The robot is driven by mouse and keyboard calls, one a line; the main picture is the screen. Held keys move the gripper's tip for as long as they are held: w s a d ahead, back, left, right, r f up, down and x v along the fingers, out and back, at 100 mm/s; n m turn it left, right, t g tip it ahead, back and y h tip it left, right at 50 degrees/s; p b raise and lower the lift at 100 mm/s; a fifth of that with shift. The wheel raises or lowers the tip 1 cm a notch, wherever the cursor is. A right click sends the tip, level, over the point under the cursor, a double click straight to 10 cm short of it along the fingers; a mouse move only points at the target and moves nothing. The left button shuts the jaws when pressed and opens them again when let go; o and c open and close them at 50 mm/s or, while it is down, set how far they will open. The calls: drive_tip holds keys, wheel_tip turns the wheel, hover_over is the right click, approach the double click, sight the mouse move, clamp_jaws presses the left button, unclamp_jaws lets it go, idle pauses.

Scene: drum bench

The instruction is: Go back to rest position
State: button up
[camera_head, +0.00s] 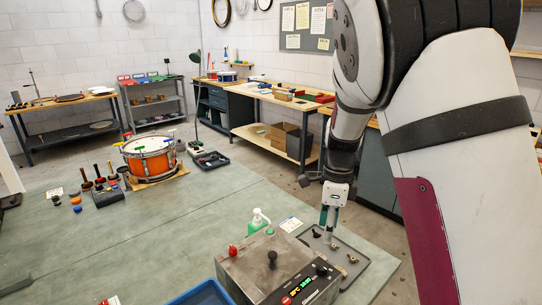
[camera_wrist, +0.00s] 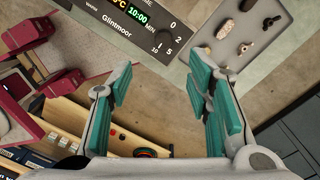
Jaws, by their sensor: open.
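My gripper (camera_head: 328,217) hangs pointing down over the front right of the bench, above or just beside a dark grey tray (camera_head: 372,262). In the wrist view my gripper (camera_wrist: 163,92) shows its teal finger pads spread wide with nothing between them. The arm is bent, with the upper links filling the right of the head view. The wrist view looks past the fingers at the floor, a grey parts tray (camera_wrist: 280,50) and a control panel (camera_wrist: 140,25).
A grey machine (camera_head: 275,268) with a digital display stands left of my gripper. A blue bin (camera_head: 205,293) is at the bottom edge. An orange drum (camera_head: 150,158) and mallets stand further back on the green bench (camera_head: 160,230). The bench's middle is mostly clear.

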drive_tip(key=s+r+n+t+y, duration=0.2)
drive_tip(key=s+r+n, duration=0.85)
drive_tip(key=r, duration=0.25)
drive_tip(key=s+r+n+t+h, duration=0.2)
drive_tip(key=s+r+n+t, duration=0.2)
drive_tip(key=s+n, duration=0.7)
drive_tip(key=s, duration=0.3)
drive_tip(key=shift+s+r, duration=0.2)
drive_tip(key=shift+s, duration=0.2)
